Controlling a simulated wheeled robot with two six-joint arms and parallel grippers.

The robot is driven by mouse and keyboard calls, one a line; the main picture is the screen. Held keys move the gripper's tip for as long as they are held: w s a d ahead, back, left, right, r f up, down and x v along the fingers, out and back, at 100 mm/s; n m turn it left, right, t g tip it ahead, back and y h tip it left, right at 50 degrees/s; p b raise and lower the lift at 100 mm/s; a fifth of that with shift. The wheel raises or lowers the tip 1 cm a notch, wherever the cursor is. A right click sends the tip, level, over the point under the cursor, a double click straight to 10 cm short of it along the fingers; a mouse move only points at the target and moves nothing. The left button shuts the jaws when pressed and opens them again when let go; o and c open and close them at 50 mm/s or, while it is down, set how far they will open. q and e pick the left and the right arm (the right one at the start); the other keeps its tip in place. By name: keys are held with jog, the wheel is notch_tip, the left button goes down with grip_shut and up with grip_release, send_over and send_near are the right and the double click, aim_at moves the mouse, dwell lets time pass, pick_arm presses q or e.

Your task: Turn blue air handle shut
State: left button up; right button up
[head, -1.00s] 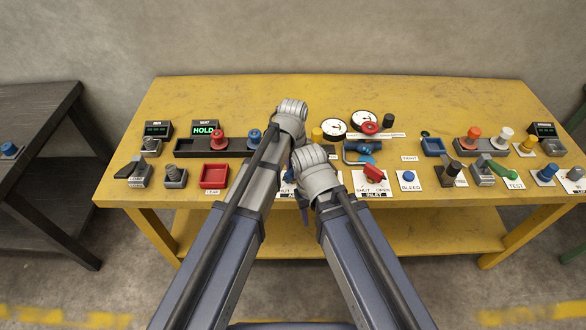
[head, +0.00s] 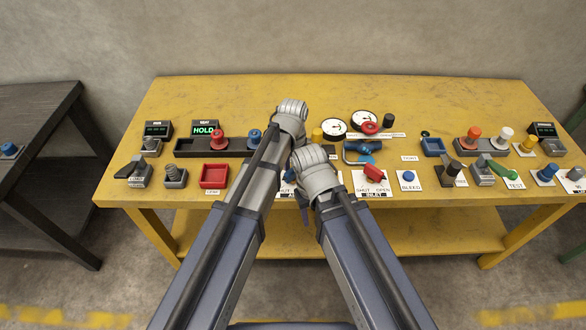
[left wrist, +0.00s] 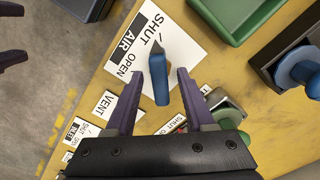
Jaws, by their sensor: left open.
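The blue air handle (left wrist: 158,75) stands on a white plate (left wrist: 178,28) marked SHUT, AIR and OPEN in the left wrist view. It is a narrow blue bar with a dark pointed tip towards the top of that picture. My left gripper (left wrist: 160,72) is open, with one purple finger on each side of the handle and a visible gap to both. In the head view only a bit of the blue handle (head: 289,176) shows between my arms. My right gripper (left wrist: 13,34) shows as two separate purple fingers at the left edge of the left wrist view, off the plate.
A red handle (head: 374,173) on the INLET plate stands close to the right. A blue button (head: 408,176) marked BLEED is beyond it. A green tray (left wrist: 232,18) and a blue knob (left wrist: 298,70) lie near the air plate. The table's front edge is close by.

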aim_at(292, 169)
pick_arm(q)
jog(key=shift+r, duration=0.1)
notch_tip(292, 169, up, 8)
jog(key=p, duration=0.8)
jog(key=shift+f, duration=0.2)
jog(key=shift+a, duration=0.1)
jog(key=s+a+n, duration=0.5)
jog(key=a, duration=0.3)
jog(key=s+a+n, duration=0.4)
jog(key=s+a, duration=0.1)
jog(key=a, duration=0.4)
jog(key=s+d+m+y, duration=0.1)
jog(key=s+d+m, duration=0.2)
jog(key=s+d, duration=0.3)
jog(key=d, duration=0.5)
jog(key=shift+s+m, duration=0.15)
jog(key=shift+m, duration=0.15)
